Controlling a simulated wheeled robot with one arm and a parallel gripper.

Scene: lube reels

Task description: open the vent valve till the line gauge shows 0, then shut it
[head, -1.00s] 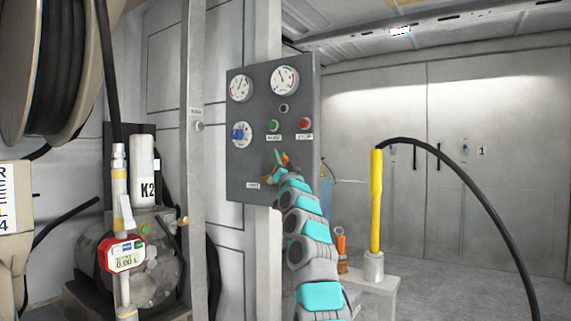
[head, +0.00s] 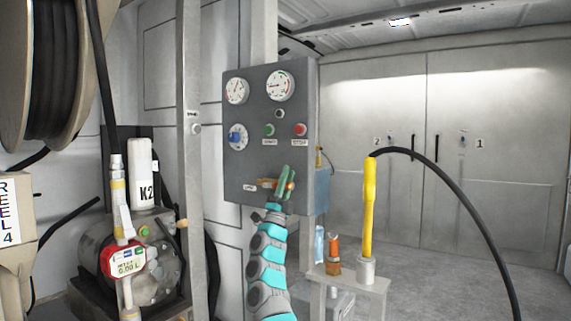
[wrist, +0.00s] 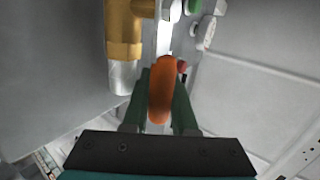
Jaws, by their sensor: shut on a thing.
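The grey panel (head: 232,165) carries two round white gauges on top, a left one (head: 237,91) and a larger right one (head: 281,86). Their scales are too small to read; the right needle seems to point left. Low on the panel is the brass vent valve (head: 265,184), also large in the wrist view (wrist: 124,30). Its orange lever (wrist: 162,92) stands between the green fingers of my gripper (wrist: 160,100). My gripper is shut on this lever; in the head view my gripper (head: 286,183) covers much of it.
A blue selector knob (head: 236,138), a green button (head: 269,130) and a red button (head: 300,130) sit above the valve. A small stand (head: 345,280) with a yellow-handled hose tool (head: 369,210) is at right. A post (head: 190,220) stands left of the panel.

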